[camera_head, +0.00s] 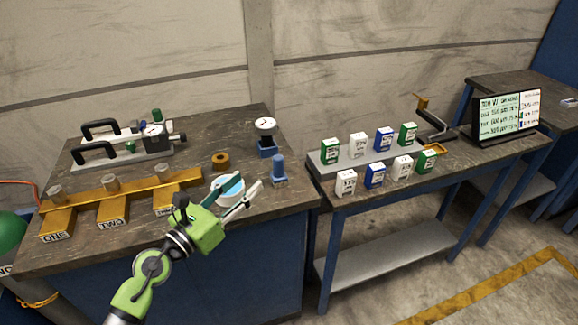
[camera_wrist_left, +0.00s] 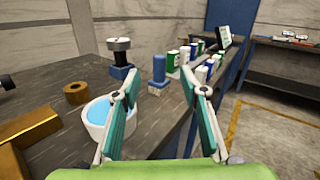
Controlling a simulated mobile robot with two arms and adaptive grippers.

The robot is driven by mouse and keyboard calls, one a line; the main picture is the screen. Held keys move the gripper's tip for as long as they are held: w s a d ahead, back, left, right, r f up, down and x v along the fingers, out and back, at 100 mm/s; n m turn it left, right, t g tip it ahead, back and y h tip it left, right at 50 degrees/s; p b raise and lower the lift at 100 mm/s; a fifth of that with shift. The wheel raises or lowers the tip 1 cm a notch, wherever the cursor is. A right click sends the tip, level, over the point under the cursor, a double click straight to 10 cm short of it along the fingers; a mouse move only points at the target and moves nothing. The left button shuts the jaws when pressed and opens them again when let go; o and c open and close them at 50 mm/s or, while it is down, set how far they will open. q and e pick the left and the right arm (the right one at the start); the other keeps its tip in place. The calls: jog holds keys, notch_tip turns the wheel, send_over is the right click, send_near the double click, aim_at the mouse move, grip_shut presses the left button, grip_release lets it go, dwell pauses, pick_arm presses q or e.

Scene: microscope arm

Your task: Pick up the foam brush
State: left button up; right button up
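What looks like the foam brush (camera_head: 279,168), a blue upright cylinder on a pale block-like base, stands near the right edge of the left workbench. It also shows in the left wrist view (camera_wrist_left: 158,70), upright and framed between my fingers but farther off. My left gripper (camera_head: 248,182) is open and empty, its two fingers spread apart, to the left of the brush and not touching it. Its fingers are over or near a white cup with light blue contents (camera_wrist_left: 97,112), partly hidden behind the left finger. My right gripper is not in view.
A gauge on a blue base (camera_head: 266,148) stands behind the brush, and a brown ring (camera_head: 221,160) lies to the left. A yellow rack (camera_head: 120,190) fills the bench's left front. A second table (camera_head: 450,160) with several small boxes stands at right, across a gap.

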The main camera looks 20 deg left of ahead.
aim_at(274, 163)
pick_arm(q)
jog(key=shift+w+d+f+m+g, duration=0.15)
jog(key=shift+w+f+m+g, duration=0.25)
jog(key=shift+m, duration=0.2)
jog(key=shift+w+d, duration=0.1)
jog(key=shift+w, duration=0.05)
jog(key=p+x, duration=0.1)
jog(key=x, duration=0.5)
jog(key=shift+w+d, duration=0.2)
jog(key=shift+w, duration=0.15)
jog(key=shift+x, duration=0.75)
jog(key=x, duration=0.4)
jog(key=shift+w+f, duration=0.2)
jog(key=shift+w, duration=0.2)
jog(key=shift+a, duration=0.1)
grip_shut()
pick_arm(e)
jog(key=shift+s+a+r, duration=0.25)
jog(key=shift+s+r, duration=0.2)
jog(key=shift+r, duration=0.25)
